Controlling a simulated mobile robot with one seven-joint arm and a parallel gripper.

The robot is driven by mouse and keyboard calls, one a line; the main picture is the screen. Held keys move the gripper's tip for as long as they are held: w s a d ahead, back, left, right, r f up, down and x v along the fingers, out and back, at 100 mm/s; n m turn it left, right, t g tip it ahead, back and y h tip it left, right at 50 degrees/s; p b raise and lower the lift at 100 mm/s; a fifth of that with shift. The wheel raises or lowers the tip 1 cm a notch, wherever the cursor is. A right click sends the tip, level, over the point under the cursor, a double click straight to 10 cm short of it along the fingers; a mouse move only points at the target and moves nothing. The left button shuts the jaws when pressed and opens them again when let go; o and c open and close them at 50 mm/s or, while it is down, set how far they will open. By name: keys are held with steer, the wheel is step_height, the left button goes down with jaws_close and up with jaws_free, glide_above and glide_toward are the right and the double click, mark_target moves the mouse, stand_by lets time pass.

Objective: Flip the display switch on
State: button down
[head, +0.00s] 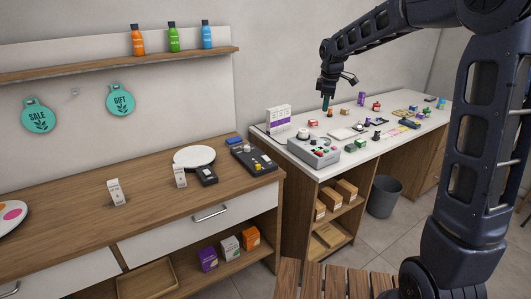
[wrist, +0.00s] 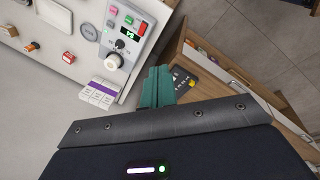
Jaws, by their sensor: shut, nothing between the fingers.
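My gripper (head: 326,104) has teal fingers, which are shut and empty, raised above the white counter in the head view. In the wrist view the shut fingers (wrist: 157,86) point toward a dark control panel (wrist: 184,82), partly hiding it. That panel (head: 254,160) lies on the wooden counter in the head view, with small yellow and pale controls. A grey device (head: 314,150) on the white counter has a round white knob and coloured buttons. In the wrist view the device (wrist: 118,45) also shows a lit green readout. I cannot tell which control is the display switch.
A white and purple box (head: 279,119) stands behind the grey device. Small items crowd the white counter (head: 259,130). A white round plate (head: 194,157), a small dark device (head: 206,176) and white cards are on the wooden counter. A bin (head: 384,197) stands on the floor.

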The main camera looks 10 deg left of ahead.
steer(key=w+a+f+n, duration=0.3)
steer(key=a+f, duration=0.1)
steer(key=a, duration=0.2)
steer(key=w+a+f+n, duration=0.2)
steer(key=w+a+f, duration=0.1)
steer(key=a, duration=0.4)
steer(key=n+g, duration=0.1)
steer(key=n, duration=0.3)
glide_above(265, 156)
steer(key=s+d, duration=0.2)
step_height(265, 156, down, 9)
steer(key=shift+w+a+r+y, duration=0.1)
steer(key=shift+w+a+y, duration=0.1)
steer(key=shift+y, duration=0.2)
steer(key=f, duration=0.4)
steer(key=w+a+f, duration=0.1)
steer(key=f, duration=0.9)
steer(key=shift+w+a, duration=0.15)
steer(key=shift+w, duration=0.05)
